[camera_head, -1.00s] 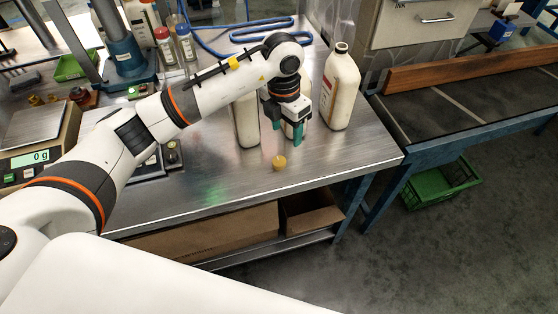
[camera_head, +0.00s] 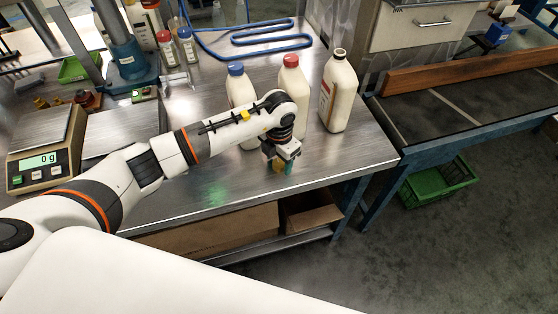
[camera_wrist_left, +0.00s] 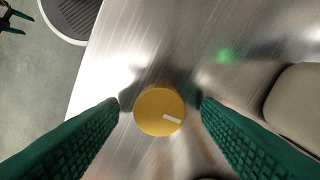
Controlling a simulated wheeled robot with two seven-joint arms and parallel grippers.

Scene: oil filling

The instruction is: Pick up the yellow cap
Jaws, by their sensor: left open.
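The yellow cap (camera_wrist_left: 160,111) lies on the steel table, between the two green fingers in the left wrist view. A pale mark shows on its top. My left gripper (camera_wrist_left: 160,120) is open, with a finger on each side of the cap and a gap to each. In the head view my left gripper (camera_head: 279,170) points down near the table's front edge and hides the cap. My right gripper does not show.
Three white bottles stand behind the gripper: one with a blue cap (camera_head: 237,90), one with a red cap (camera_head: 291,76), and one uncapped (camera_head: 338,98). A scale (camera_head: 45,165) reading 0 g stands at left. The front table strip is clear.

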